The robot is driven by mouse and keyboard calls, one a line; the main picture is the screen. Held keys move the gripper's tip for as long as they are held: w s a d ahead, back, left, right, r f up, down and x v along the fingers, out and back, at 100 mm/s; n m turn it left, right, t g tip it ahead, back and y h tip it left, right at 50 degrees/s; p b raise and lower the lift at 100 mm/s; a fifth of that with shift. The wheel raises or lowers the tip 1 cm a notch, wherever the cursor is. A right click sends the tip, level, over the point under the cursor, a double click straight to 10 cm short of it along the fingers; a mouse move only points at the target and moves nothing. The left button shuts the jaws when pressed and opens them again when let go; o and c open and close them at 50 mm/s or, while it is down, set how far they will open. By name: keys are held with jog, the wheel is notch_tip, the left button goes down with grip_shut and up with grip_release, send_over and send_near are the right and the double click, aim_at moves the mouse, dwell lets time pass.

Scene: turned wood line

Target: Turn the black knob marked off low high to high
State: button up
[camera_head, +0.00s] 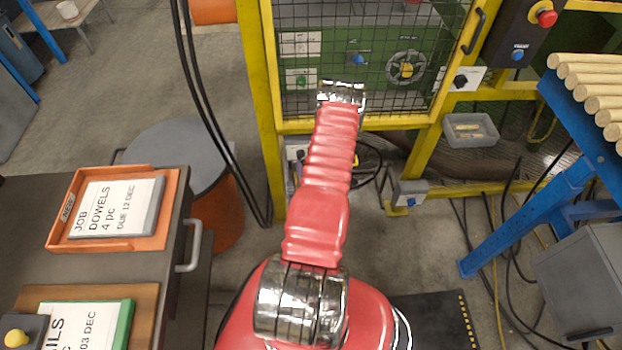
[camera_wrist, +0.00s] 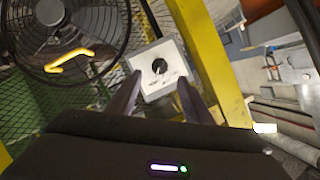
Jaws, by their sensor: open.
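A black knob (camera_wrist: 159,66) sits on a small white plate (camera_wrist: 170,53) in the wrist view; its markings are too blurred to read. The pale plate low beside the left yellow post in the head view, with a dark knob (camera_head: 300,155), appears to be the same. My gripper (camera_wrist: 160,82) is open and empty, its two dark fingers on either side of the plate's near part in the picture. The knob shows between and beyond the tips; I see no contact. In the head view my arm hides the fingers.
A black fan (camera_wrist: 80,25) with a yellow bar stands close beside the plate. A yellow post (camera_wrist: 203,50) is on its other side. Another black knob (camera_head: 460,82) is on a plate at the right post. Hanging cables (camera_head: 200,100) and an orange bin (camera_head: 228,205) are at left.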

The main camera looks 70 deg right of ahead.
jog(key=v, duration=0.6)
jog(key=shift+w+a, duration=0.1)
jog(key=shift+w, duration=0.05)
jog(key=shift+f, duration=0.1)
dwell(0.4)
